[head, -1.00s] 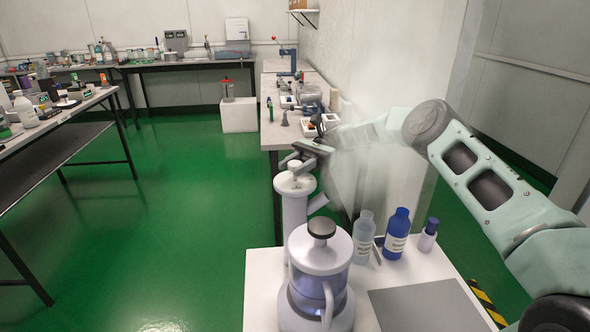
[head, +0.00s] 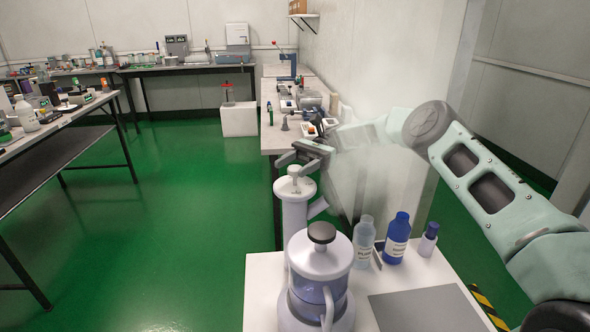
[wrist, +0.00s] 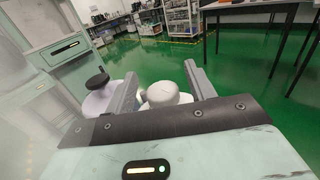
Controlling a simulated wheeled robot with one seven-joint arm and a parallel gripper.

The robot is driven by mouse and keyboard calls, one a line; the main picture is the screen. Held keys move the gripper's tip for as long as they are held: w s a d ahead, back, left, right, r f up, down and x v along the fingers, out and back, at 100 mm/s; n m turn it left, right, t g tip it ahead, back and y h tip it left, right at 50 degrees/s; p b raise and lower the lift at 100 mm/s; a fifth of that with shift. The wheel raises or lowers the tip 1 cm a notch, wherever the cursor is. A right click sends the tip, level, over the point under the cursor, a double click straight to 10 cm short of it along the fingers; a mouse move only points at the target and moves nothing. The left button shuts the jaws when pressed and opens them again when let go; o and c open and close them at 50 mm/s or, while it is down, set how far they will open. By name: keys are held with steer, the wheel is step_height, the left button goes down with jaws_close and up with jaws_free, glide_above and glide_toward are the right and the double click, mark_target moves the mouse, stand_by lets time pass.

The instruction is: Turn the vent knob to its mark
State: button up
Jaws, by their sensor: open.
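A pale column-like vessel (head: 294,215) stands upright behind the white table, with a small white knob (head: 294,171) on its top. I take this to be the vent knob; its mark cannot be made out. My gripper (head: 300,153) is open, just above and behind the knob in the head view, and appears apart from it. In the wrist view a rounded white top (wrist: 165,94) shows between the spread fingers of my gripper (wrist: 162,68), partly hidden by the gripper body. Nothing is held.
A lidded jug with a black knob (head: 322,232) stands at the table's front left. Two bottles (head: 364,240) (head: 397,238) and a small blue-capped vial (head: 429,240) stand to its right, with a grey plate (head: 430,308) in front. Open green floor (head: 190,200) lies to the left.

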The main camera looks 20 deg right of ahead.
mark_target(293, 168)
step_height(293, 168, up, 9)
steer(key=shift+f+p, duration=0.1)
steer(key=shift+p, duration=0.25)
steer(key=shift+s+a, duration=0.15)
steer(key=shift+a, duration=0.2)
steer(key=s+a+n+t+h, duration=0.1)
steer(key=s+a+n+h, duration=0.35)
steer(key=s+a, duration=0.65)
steer(key=s+a+f+n+t+h, duration=0.2)
steer(key=s+a+n+h, duration=0.25)
steer(key=s, duration=0.65)
steer(key=s+d+f+n+t+h, duration=0.25)
steer(key=s+d+n+t, duration=0.2)
steer(key=s, duration=0.35)
steer(key=s+d+f+n+t+h, duration=0.25)
steer(key=s+d+n, duration=0.3)
steer(key=s, duration=0.35)
step_height(293, 168, up, 15)
steer(key=p, duration=1.4)
steer(key=shift+f, duration=0.15)
